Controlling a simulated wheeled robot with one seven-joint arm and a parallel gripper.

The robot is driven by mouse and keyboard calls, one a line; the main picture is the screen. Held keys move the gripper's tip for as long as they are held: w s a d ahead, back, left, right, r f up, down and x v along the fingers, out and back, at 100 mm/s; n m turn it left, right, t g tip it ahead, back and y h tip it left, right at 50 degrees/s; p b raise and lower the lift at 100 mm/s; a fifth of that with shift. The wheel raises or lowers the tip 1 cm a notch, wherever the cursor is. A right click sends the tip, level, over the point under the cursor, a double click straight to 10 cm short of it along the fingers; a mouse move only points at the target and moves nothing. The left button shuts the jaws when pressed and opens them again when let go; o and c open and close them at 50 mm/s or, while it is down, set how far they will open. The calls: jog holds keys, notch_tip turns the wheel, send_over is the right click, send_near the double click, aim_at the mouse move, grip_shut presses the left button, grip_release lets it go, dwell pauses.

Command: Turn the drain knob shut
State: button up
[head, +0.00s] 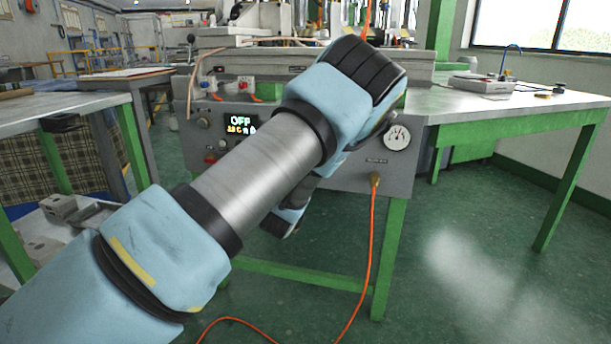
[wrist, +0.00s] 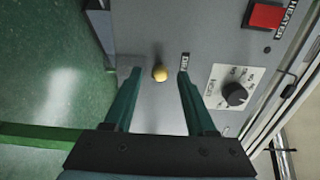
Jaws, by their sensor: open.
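My gripper (wrist: 159,80) is open, with one dark green finger on each side of the knob. I see a gap between the knob and each finger. I cannot tell how deep the fingertips reach around it. In the head view my arm hides this knob and most of my gripper.
A black dial knob (wrist: 235,94) and a red heater switch (wrist: 265,16) sit right of the fingers. An orange hose (head: 371,250) hangs from the machine front. Green floor is open at right.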

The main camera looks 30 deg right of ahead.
jog(key=v, duration=1)
jog(key=w+a+f+n+g+y, duration=0.1)
jog(key=w+a+n+g+y, duration=0.15)
jog(key=a+n+y, duration=0.5)
jog(key=w+a+f+n+g+y, duration=0.25)
jog(key=a+n, duration=0.55)
jog(key=a, duration=0.6)
jog(key=s+a+r+n+g+y, duration=0.1)
jog(key=s+a+r+n+g, duration=0.3)
jog(key=s+a, duration=0.4)
jog(key=s+a+r+n+g+y, duration=0.1)
jog(key=s+a+r+n+g, duration=0.15)
jog(key=s+a+n, duration=0.4)
notch_tip(320, 180, up, 24)
jog(key=s+a+p, duration=0.1)
jog(key=p, duration=2.2)
jog(key=shift+s+m+p, duration=0.2)
jog(key=shift+m+p, duration=0.1)
